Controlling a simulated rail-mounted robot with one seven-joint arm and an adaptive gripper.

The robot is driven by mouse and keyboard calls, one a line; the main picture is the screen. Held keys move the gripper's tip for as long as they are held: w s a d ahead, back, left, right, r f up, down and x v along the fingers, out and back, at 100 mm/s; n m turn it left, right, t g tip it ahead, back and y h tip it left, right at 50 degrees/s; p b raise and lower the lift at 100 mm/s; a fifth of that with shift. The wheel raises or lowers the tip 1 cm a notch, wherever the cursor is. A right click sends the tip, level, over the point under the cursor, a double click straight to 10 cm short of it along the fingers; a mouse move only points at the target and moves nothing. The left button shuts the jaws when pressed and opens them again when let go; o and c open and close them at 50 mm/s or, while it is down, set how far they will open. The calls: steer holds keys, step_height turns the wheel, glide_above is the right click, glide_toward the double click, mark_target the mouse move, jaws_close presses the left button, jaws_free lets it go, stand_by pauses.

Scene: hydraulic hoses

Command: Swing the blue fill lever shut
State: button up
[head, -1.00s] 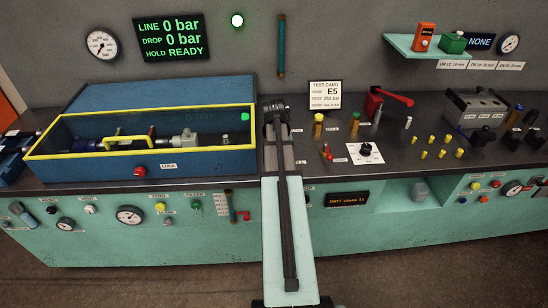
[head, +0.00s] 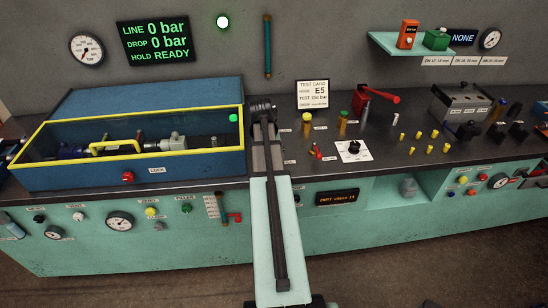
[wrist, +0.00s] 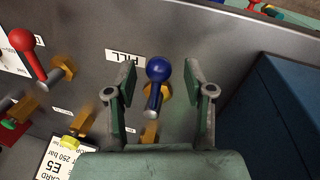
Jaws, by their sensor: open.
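The blue fill lever (wrist: 157,82) shows in the wrist view, with a round blue knob and a metal stem on a brass fitting. A label reading FILL (wrist: 125,58) is beside it. My gripper (wrist: 159,74) is open, with one finger on each side of the lever. The knob lies between the fingertips with a gap on both sides, and I see no contact. In the head view my arm (head: 272,210) reaches over the bench, and the blue lever is hidden behind it.
A red-knobbed lever (wrist: 24,42) stands left of my gripper in the wrist view. The test card (head: 312,94) stands close to my arm. A blue box with a yellow-framed window (head: 130,176) sits left of my arm. Several small fittings stand to the right.

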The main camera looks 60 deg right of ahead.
step_height(320, 180, up, 12)
steer(key=w+a, duration=0.1)
steer(key=a, duration=0.1)
steer(key=shift+w+f, duration=0.2)
steer(key=shift+f, duration=0.1)
stand_by(0.3)
